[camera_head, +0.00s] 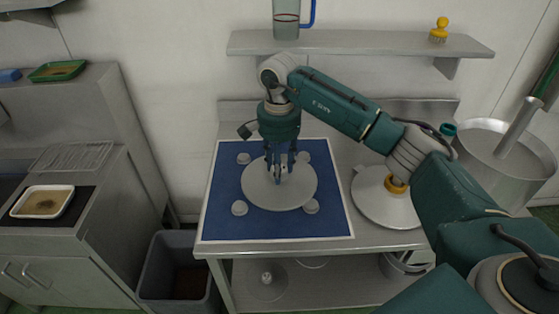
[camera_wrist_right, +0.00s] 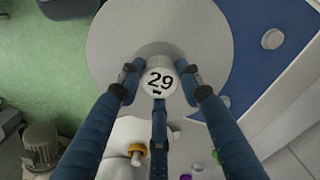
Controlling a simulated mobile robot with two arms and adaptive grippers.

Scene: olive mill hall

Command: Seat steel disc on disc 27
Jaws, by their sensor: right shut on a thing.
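My right gripper (camera_head: 281,172) points down over the blue mat, its three fingers shut around the central knob (camera_wrist_right: 160,82) of a pale grey steel disc (camera_head: 258,190). The knob's top reads 29 in the right wrist view, where the wide disc (camera_wrist_right: 115,40) also shows. The held disc is level over the middle of the mat; I cannot tell whether it touches anything beneath. No number 27 is readable, and whatever lies under the disc is hidden. My left gripper is not in view.
Several small round pucks (camera_head: 239,208) sit on the blue mat (camera_head: 275,228) around the disc. Another pale disc (camera_head: 375,210) with a yellow-brown collar lies right of the mat. A steel vat (camera_head: 500,150) stands at right, a grey bin (camera_head: 178,270) at left, a wall shelf (camera_head: 360,43) behind.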

